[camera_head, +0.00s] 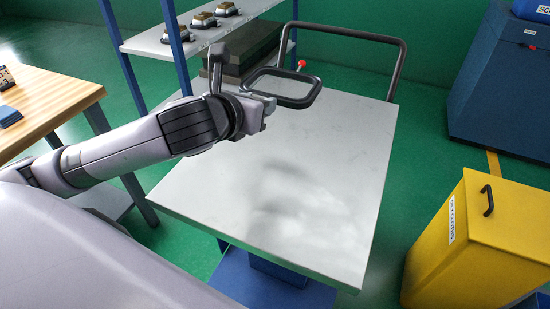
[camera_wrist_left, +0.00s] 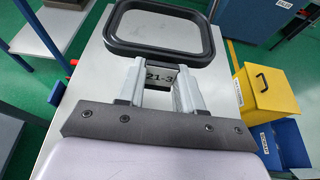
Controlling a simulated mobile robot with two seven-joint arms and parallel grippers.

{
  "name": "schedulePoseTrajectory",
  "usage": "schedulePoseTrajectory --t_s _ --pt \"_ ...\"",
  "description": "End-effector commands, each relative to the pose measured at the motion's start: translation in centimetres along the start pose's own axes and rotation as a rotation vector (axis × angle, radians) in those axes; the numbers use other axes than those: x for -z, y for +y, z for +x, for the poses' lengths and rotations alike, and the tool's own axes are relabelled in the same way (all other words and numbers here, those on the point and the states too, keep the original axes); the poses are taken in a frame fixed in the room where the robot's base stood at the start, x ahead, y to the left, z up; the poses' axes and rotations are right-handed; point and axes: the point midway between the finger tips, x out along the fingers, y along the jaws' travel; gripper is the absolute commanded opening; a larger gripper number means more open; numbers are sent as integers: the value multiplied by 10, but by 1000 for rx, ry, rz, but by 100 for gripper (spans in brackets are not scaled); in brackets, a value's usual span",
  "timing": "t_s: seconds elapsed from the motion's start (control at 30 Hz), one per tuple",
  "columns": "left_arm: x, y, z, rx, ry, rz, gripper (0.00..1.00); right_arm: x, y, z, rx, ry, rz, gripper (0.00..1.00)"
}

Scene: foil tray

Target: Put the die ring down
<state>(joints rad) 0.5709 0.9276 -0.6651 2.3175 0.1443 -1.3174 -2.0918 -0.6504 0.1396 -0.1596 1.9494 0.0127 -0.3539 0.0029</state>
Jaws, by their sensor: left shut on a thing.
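The die ring (camera_head: 296,102) is a dark, rounded rectangular frame with an open middle. My left gripper (camera_head: 268,101) is shut on its near side and holds it above the far part of a grey table top (camera_head: 330,190). In the left wrist view the ring (camera_wrist_left: 205,38) lies ahead of the two fingers of my left gripper (camera_wrist_left: 160,82). A tab marked "21-3" (camera_wrist_left: 160,77) sits between the fingers. A soft shadow lies on the bare top. My right gripper is not in view.
A black tube handle (camera_head: 399,65) rises at the table's far edge, with a red knob (camera_head: 301,64) near it. Dark blocks (camera_head: 250,48) and a shelf (camera_head: 150,43) stand behind left. A yellow bin (camera_head: 500,235) is at right. The table's middle and front are clear.

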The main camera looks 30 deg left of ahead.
Motion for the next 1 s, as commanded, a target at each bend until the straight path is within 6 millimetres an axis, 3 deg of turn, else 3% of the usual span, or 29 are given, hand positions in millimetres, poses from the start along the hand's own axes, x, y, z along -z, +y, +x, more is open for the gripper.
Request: schedulePoseTrajectory --t_s 0.1,0.4,0.73,1.0 --pt "36 0 14 0 5 1 0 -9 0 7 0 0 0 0" --pt "103 0 42 0 1 0 0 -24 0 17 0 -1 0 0" --pt "128 0 53 1 -3 0 0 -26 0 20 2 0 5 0" --pt "161 0 66 0 -3 1 0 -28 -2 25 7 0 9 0"
